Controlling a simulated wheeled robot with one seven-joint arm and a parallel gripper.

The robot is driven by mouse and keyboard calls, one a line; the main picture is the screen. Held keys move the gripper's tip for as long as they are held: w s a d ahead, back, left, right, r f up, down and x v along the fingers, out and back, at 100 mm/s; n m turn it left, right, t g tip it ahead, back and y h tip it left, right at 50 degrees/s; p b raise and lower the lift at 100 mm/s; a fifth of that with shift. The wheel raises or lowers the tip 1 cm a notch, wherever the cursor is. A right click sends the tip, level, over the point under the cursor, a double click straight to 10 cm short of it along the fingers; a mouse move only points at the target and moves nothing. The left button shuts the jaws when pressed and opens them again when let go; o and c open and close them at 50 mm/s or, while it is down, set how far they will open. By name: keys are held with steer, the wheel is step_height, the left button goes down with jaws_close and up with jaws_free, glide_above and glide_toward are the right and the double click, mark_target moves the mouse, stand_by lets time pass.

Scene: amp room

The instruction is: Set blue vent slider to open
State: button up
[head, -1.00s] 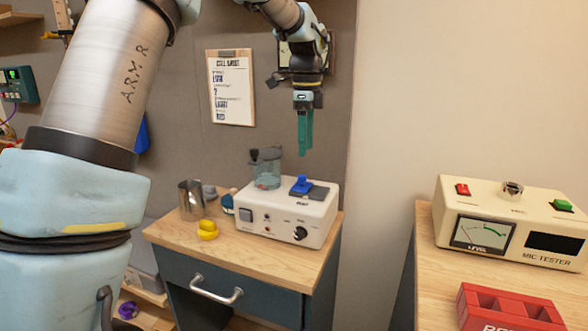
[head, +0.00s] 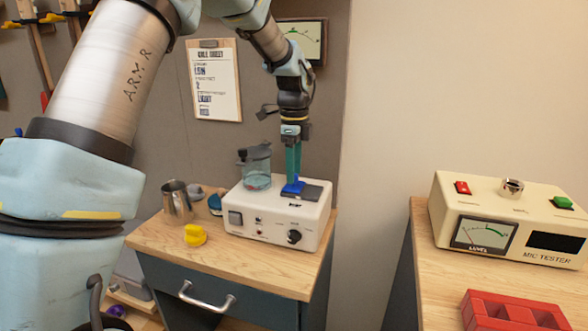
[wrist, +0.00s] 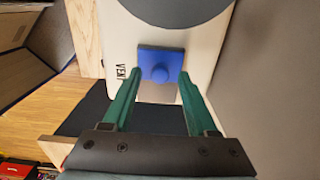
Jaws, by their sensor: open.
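The blue vent slider (head: 292,188) sits on top of the white box (head: 262,212), at one end of a dark grey plate. My gripper (head: 293,172) points down just above the slider. In the wrist view its two green fingers (wrist: 157,80) are open, with the tips on either side of the slider's lower part. I cannot tell whether they touch it.
A clear jar (head: 256,168) stands on the box left of the slider. A metal pitcher (head: 177,202) and a yellow object (head: 194,235) are on the wooden cabinet top (head: 160,238). A mic tester (head: 505,222) and red tray (head: 510,312) are on the right table.

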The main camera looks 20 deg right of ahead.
steer(key=shift+f, duration=0.5)
jaws_close()
stand_by(1.2)
